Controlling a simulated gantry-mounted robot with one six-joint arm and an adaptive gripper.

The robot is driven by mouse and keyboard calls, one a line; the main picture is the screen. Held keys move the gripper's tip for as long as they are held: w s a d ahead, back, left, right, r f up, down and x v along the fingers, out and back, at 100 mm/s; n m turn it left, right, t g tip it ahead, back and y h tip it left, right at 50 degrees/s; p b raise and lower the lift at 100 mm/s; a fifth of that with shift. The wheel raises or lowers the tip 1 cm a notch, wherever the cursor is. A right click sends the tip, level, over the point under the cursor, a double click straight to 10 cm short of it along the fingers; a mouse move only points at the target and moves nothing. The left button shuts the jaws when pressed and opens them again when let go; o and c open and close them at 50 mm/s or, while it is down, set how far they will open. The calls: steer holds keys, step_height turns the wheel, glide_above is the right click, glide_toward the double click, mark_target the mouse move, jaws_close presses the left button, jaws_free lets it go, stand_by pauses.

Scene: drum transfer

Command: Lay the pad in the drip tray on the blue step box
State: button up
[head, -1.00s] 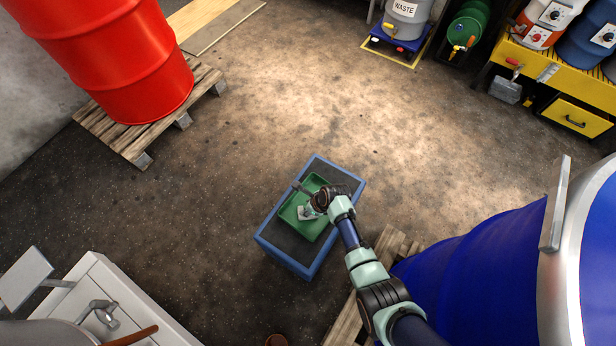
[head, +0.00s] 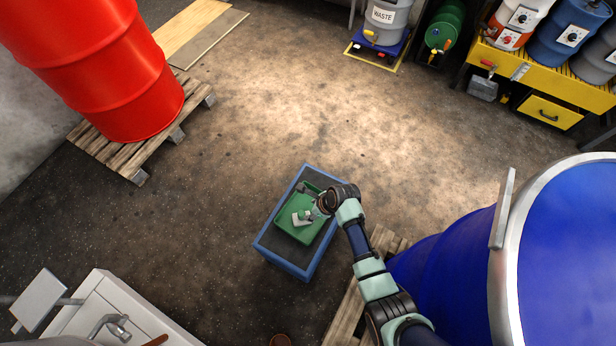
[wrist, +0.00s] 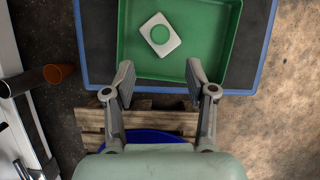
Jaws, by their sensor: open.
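The pad (wrist: 160,35), a pale square with a green round centre, lies turned at an angle on the floor of the green drip tray (wrist: 232,28). In the head view the pad (head: 301,218) shows as a pale patch inside the tray (head: 285,228). The tray stands on the blue step box (head: 275,258), whose dark top also shows in the wrist view (wrist: 98,45). My gripper (wrist: 160,78) is open and empty over the tray's near edge, with the pad beyond its fingertips and apart from them. In the head view my gripper (head: 318,209) is partly hidden by my wrist.
A large blue drum (head: 450,255) on a pallet stands right of the step box. A red drum (head: 110,75) on a pallet (head: 130,160) is at upper left. A sink unit (head: 105,315) is at lower left. Open floor lies behind the box.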

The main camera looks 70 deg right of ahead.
steer(key=shift+r, duration=0.1)
stand_by(0.4)
steer(key=w+a+r+n+t+h, duration=0.1)
steer(key=w+a+r+n+t, duration=0.1)
steer(key=w+a+r+n, duration=0.8)
steer(key=w+a+r+n+t, duration=0.2)
steer(key=w+a+r+n, duration=0.5)
steer(key=r+n, duration=0.55)
steer(key=s+a+r+n+t+y, duration=0.1)
steer(key=a+r+n+t, duration=0.3)
steer(key=a+r+n, duration=1.1)
step_height(320, 180, up, 3)
steer(key=shift+s+a+f+y, duration=0.1)
steer(key=shift+s+a+y, duration=0.25)
steer(key=shift+a, duration=0.35)
step_height(320, 180, up, 10)
steer(key=p, duration=0.9)
steer(key=shift+f+p, duration=0.15)
steer(key=shift+p, duration=0.15)
